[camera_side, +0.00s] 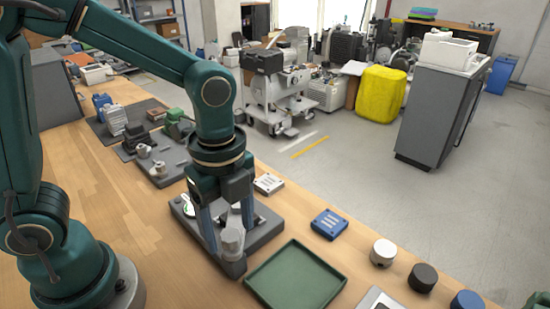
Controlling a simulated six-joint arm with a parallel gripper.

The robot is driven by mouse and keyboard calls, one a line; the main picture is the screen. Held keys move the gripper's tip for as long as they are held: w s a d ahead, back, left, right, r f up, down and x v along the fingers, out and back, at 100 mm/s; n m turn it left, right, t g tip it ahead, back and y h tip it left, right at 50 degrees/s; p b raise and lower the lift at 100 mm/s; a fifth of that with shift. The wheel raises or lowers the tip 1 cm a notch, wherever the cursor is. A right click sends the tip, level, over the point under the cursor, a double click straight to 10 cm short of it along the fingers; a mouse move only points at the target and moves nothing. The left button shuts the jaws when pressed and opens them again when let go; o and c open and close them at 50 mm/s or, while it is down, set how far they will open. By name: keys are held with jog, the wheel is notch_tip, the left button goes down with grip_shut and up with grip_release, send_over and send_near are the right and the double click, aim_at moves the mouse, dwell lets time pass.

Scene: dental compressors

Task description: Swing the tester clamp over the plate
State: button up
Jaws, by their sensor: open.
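The tester (262,232) is a grey block-like base on the wooden bench, below my gripper. A light grey cylindrical part (232,240) stands up at its front, and I cannot tell whether it belongs to the clamp. A small round dial or disc with a green mark (189,209) shows on its left side. My gripper (222,245) points straight down over the tester with its fingers apart, around or just in front of the cylindrical part. The plate and most of the clamp are hidden behind the fingers.
A green tray (296,279) lies right of the tester. A blue block (329,224) and a white block (268,184) lie behind it. White (383,252), black (422,278) and blue (467,302) round parts line the bench's right edge.

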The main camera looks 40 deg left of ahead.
jog(key=shift+r, duration=2.35)
